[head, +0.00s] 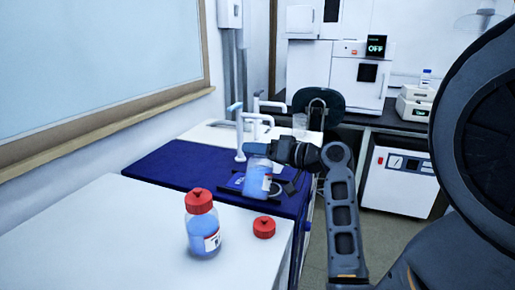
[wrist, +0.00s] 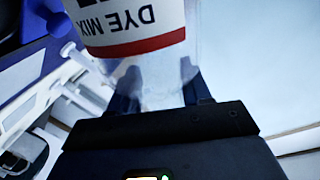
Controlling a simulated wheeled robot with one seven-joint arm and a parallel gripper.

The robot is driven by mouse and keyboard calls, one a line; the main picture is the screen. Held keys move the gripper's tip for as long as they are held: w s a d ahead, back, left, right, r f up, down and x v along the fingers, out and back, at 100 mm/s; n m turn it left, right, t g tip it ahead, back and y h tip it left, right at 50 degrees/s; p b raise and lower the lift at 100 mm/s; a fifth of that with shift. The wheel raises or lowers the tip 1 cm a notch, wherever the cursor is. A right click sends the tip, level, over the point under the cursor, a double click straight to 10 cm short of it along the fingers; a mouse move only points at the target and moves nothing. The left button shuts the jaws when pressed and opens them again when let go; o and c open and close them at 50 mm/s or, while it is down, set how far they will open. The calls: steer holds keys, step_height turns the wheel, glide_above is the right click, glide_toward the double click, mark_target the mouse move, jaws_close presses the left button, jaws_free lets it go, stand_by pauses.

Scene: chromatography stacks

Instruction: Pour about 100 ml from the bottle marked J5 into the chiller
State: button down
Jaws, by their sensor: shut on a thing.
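My gripper (head: 283,151) is shut on an uncapped clear bottle (head: 257,182) with blue liquid and a label, above the dark blue mat. It looks slightly tilted. In the wrist view the fingers (wrist: 160,100) are on either side of the bottle (wrist: 155,78), whose label (wrist: 130,22) reads "DYE MIX" upside down. No J5 mark is readable. A similar bottle (head: 203,228) with a red cap stands on the white table. A loose red cap (head: 264,228) lies beside it. A white unit with a front panel (head: 398,180) under the far bench may be the chiller; I cannot tell.
The white table (head: 120,235) is mostly clear. Pale upright fittings (head: 240,135) and a clear beaker (head: 300,122) stand beyond the mat (head: 165,168). A dark chair (head: 320,105) is behind them.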

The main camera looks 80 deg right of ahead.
steer(key=shift+f+m+p, duration=0.55)
steer(key=shift+m+p, duration=0.55)
steer(key=shift+p, duration=0.35)
steer(key=shift+f, duration=0.2)
steer(key=shift+d+m+g+y+p, duration=0.1)
steer(key=shift+m+g+y+p, duration=0.2)
steer(key=shift+p, duration=0.1)
steer(key=shift+f+m, duration=0.3)
steer(key=shift+f, duration=0.1)
steer(key=shift+d+f+p, duration=0.1)
steer(key=shift+p, duration=0.5)
steer(key=shift+f+m, duration=0.1)
steer(key=shift+m, duration=0.3)
steer(key=shift+f, duration=0.2)
steer(key=shift+f+p, duration=0.1)
steer(key=shift+p, duration=0.3)
steer(key=shift+d+f+m+y, duration=0.1)
steer(key=shift+f+m+y, duration=0.25)
steer(key=shift+m, duration=0.25)
